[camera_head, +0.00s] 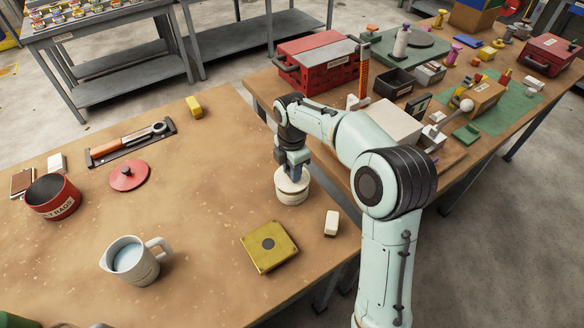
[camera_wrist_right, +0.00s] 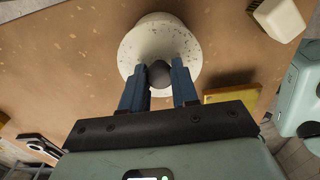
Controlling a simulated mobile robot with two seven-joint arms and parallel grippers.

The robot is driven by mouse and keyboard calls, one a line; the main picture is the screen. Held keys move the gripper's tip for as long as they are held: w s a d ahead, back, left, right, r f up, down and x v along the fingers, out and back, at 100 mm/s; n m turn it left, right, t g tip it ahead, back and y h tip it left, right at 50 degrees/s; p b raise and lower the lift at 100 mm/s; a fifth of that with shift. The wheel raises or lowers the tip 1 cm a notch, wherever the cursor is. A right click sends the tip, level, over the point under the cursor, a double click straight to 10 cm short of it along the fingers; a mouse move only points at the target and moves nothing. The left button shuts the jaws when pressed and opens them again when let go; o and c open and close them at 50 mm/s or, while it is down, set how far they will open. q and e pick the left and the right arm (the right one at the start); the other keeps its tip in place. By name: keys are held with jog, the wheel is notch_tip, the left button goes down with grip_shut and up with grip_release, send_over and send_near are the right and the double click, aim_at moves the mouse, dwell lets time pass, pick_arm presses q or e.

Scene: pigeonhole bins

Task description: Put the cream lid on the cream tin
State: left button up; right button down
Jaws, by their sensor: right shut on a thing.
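My right gripper (camera_head: 292,170) points down over the cream tin (camera_head: 292,198), which stands on the near table. Its fingers (camera_wrist_right: 160,76) are shut on the dark knob of the cream lid (camera_head: 281,181). In the right wrist view the lid (camera_wrist_right: 155,38) is a round speckled cream disc with the knob between the blue fingers. The lid is at the tin's top and looks about level. I cannot tell whether it is fully seated. The tin's opening is hidden. My left gripper is not in view.
A yellow square box (camera_head: 269,247) and a white block (camera_head: 332,223) lie close in front of the tin. A red lid (camera_head: 129,175), red tin (camera_head: 53,197), measuring jug (camera_head: 134,260) and tool tray (camera_head: 131,143) are farther left. A cluttered second table stands behind.

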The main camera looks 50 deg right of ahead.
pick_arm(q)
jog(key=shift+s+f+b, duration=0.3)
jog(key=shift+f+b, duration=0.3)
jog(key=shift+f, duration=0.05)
pick_arm(e)
jog(key=shift+f, duration=1.1)
jog(key=c, duration=1.2)
grip_release()
jog(key=shift+o, duration=0.2)
jog(key=o, duration=0.5)
jog(key=shift+o, duration=0.2)
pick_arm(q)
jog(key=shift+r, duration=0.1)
pick_arm(e)
jog(key=shift+r, duration=0.15)
jog(key=shift+r+p, duration=1.7)
jog(key=shift+r, duration=0.5)
jog(key=shift+r+p, duration=1.1)
jog(key=shift+r, duration=0.65)
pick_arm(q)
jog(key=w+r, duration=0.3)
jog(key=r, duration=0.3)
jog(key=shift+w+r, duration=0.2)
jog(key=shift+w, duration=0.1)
